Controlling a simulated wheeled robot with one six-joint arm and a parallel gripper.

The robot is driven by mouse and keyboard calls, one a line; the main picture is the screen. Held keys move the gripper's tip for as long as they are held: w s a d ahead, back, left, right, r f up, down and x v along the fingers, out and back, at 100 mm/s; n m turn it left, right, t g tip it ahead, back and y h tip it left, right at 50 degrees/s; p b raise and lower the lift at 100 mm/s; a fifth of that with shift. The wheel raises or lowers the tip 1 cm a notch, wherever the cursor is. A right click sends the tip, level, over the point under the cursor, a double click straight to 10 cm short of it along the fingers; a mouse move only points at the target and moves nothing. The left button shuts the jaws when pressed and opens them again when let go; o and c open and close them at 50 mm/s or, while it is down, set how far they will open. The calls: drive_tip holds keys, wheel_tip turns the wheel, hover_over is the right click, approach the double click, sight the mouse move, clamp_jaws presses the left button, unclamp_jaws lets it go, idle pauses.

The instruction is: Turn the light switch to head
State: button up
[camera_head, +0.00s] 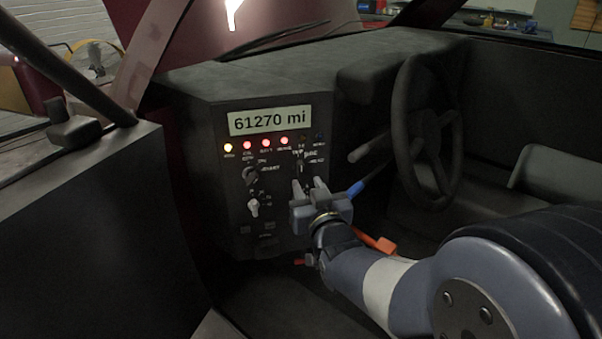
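The dark light switch (301,166) is on the right part of the dashboard panel (222,190), below the row of lamps. Small labels surround it; the one to its right appears to read HEAD. The switch is small and dark, so its exact setting cannot be read. My gripper (302,184) is in front of the panel, just below the switch in the picture. Its two fingers point up toward the switch with a narrow gap between them. I see nothing held in it, and contact with the switch cannot be told.
A display (270,120) reads 61270 mi above several lit lamps. A dark knob (251,176) and a pale switch (253,207) lie left of my gripper. The steering wheel (428,130) and a blue-tipped lever (356,188) are to the right. A door (90,220) stands at left.

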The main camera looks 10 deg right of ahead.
sight(301, 172)
drive_tip(key=shift+w, duration=2.35)
drive_tip(key=shift+c, duration=0.4)
clamp_jaws()
